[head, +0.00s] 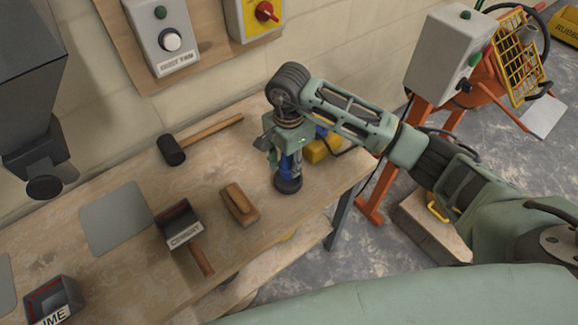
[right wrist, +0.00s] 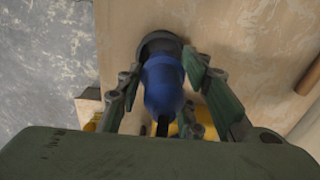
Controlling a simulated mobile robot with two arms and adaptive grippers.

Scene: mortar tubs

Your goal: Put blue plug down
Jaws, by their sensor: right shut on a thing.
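The blue plug (right wrist: 162,84) is between the fingers of my right gripper (right wrist: 168,88), in the right wrist view. In the head view the plug (head: 289,166) shows partly, blue with a dark round lower end, below my right gripper (head: 284,152). The gripper is shut on it and points down over the right part of the wooden workbench (head: 130,270). The plug looks roughly upright, its dark end at or close to the bench top; whether it touches I cannot tell. My left gripper is not in view.
A wooden block (head: 240,204) lies left of the plug. A scoop labelled cement (head: 181,228) and a mallet (head: 173,150) lie farther left. A yellow thing (head: 318,151) sits just behind my gripper. The bench's right edge is near. An orange machine (head: 480,70) stands beyond.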

